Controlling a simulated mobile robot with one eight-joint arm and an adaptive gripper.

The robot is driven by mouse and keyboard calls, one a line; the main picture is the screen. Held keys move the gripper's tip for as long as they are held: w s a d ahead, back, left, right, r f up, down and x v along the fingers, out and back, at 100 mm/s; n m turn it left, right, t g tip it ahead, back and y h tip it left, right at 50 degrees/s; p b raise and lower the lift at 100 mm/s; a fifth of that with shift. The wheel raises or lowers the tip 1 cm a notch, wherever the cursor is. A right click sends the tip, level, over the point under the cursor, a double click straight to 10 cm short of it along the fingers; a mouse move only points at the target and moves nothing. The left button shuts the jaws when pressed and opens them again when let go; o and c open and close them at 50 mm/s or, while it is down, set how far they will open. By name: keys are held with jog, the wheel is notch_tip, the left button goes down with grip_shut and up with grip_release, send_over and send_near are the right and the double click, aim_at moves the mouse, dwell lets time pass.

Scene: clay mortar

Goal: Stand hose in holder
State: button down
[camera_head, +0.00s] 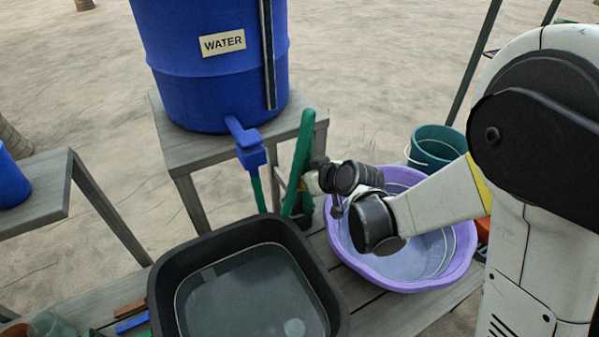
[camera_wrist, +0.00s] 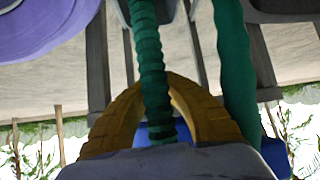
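The green hose (camera_head: 298,160) stands nearly upright, tilted slightly right, beside the barrel's stand. A second green length (camera_head: 257,193) hangs below the blue tap (camera_head: 250,148). My gripper (camera_head: 304,184) is at the upright length, low on it, partly hidden by my wrist. In the wrist view, the yellow fingers of my gripper (camera_wrist: 155,85) close in from both sides on a ribbed green hose length (camera_wrist: 148,50). Another, smoother green length (camera_wrist: 234,70) runs to the right. A dark piece (camera_head: 307,204) sits just below my gripper; I cannot tell whether it is the holder.
A blue water barrel (camera_head: 215,85) stands on a grey wooden stand (camera_head: 195,150). A black basin of water (camera_head: 165,285) and a purple bowl (camera_head: 440,275) sit on the bench (camera_head: 375,315). A teal bucket (camera_head: 437,147) is at the right. Small coloured blocks (camera_head: 132,323) lie at front left.

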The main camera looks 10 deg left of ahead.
aim_at(310, 169)
jog(key=shift+s+d+r, duration=0.1)
jog(key=shift+s+r, duration=0.05)
jog(key=shift+r, duration=0.1)
jog(key=c, duration=0.9)
grip_release()
jog(key=shift+w+a+r+p+v, duration=0.1)
jog(key=shift+r+p+v, duration=0.15)
jog(key=shift+p+v, duration=1.05)
jog(key=shift+w+a+r+p+v, duration=0.2)
jog(key=shift+p+v, duration=0.25)
jog(key=shift+v, duration=1.65)
jog(key=shift+w+a+r+p+v, duration=0.1)
jog(key=shift+r+p+v, duration=0.15)
jog(key=shift+p+v, duration=1)
